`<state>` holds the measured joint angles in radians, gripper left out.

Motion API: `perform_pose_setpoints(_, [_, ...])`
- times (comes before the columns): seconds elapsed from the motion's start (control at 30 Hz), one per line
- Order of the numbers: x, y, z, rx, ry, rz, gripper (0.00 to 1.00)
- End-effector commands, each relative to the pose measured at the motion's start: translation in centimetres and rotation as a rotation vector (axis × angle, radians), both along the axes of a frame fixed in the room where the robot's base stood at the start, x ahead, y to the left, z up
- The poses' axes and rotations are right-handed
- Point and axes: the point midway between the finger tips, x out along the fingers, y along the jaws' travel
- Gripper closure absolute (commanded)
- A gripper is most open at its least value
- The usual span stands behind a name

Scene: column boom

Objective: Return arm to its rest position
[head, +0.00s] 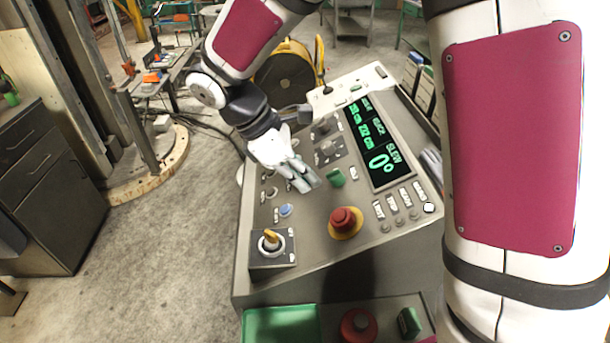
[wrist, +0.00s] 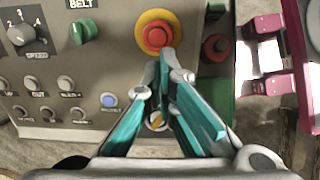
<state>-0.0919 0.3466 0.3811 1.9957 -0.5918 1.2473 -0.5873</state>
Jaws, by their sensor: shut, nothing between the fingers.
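My arm reaches in from the top of the head view, and a large white and magenta arm link of mine fills the right side. My gripper (head: 303,182) is shut and empty above the sloped grey control panel (head: 300,240), near a green knob (head: 336,178). In the wrist view my gripper (wrist: 165,70) has its teal fingers together, with the tips just below the red mushroom button (wrist: 156,36) on its yellow ring. I cannot tell whether the tips touch the panel.
A green tray (head: 281,324) and another red button (head: 358,325) lie at the front. A dark cabinet (head: 45,190) stands left, with open floor between.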

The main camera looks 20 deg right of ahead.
Motion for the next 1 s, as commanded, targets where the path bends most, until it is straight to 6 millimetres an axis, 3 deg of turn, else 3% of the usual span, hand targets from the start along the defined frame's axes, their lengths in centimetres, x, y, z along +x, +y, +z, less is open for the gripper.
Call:
perform_pose_setpoints(0.2, [-0.1,-0.1,0.1,0.001,-0.005,-0.005,1.0])
perform_pose_setpoints(0.37, [-0.9,-0.9,1.7,0.021,-0.065,-0.077,1.0])
perform_pose_setpoints(0.7, [-5.3,-3.5,6.7,0.15,-0.325,-0.414,1.0])
perform_pose_setpoints(1.0, [-9.5,-5.0,9.7,0.321,-0.551,-0.728,1.0])
